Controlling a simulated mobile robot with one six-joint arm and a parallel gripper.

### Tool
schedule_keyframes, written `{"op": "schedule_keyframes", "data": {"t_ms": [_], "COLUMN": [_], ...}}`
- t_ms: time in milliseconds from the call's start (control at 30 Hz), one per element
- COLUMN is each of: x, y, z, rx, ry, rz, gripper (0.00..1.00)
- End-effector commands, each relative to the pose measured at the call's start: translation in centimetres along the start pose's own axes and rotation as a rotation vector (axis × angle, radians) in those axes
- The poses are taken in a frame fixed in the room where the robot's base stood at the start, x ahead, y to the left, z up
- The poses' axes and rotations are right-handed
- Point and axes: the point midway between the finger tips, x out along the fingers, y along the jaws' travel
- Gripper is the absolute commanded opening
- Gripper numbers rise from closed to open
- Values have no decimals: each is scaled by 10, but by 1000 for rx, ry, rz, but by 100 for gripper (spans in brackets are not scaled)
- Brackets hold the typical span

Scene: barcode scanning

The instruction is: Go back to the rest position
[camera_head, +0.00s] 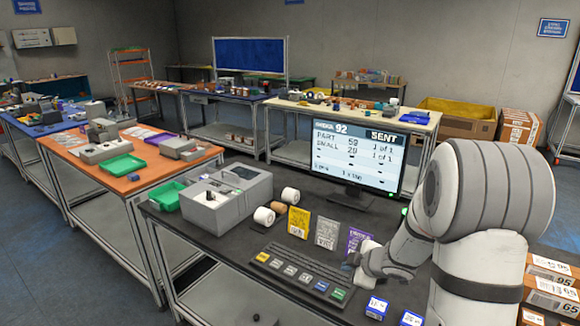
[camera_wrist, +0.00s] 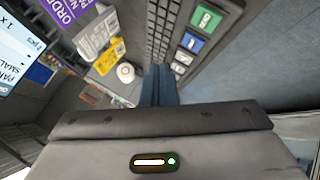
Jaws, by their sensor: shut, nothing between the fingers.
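My gripper (camera_head: 350,263) is above the right end of the dark keyboard (camera_head: 295,272), by its coloured keys. In the wrist view my gripper (camera_wrist: 159,72) shows its two blue-grey fingers pressed together with nothing between them. The wrist view also shows the keyboard's green, blue and white keys (camera_wrist: 191,41) just right of the fingertips. Whether the fingertips touch the keyboard is hard to tell. My arm reaches in from the right in the head view.
A monitor (camera_head: 358,160) reading "SENT" stands behind the keyboard. Yellow (camera_head: 299,222), grey (camera_head: 327,233) and purple (camera_head: 356,240) cards stand between them. A grey machine (camera_head: 226,196) and white rolls (camera_head: 264,216) are at left. Small blue-white boxes (camera_head: 376,307) lie near my arm; cartons (camera_head: 552,284) are at right.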

Motion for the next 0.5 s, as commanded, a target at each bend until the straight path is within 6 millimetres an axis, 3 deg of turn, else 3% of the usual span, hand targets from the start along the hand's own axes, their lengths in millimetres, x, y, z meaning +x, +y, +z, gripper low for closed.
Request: {"op": "schedule_keyframes", "data": {"t_ms": [100,233,367,500], "x": [-35,-86,-137,-187], "y": [26,39,27,-10], "z": [-6,-9,-12,-21], "rx": [91,262,465,703], "ry": [-124,-276,-398,-491], "rz": [121,246,317,326], "gripper": [0,0,0,0]}}
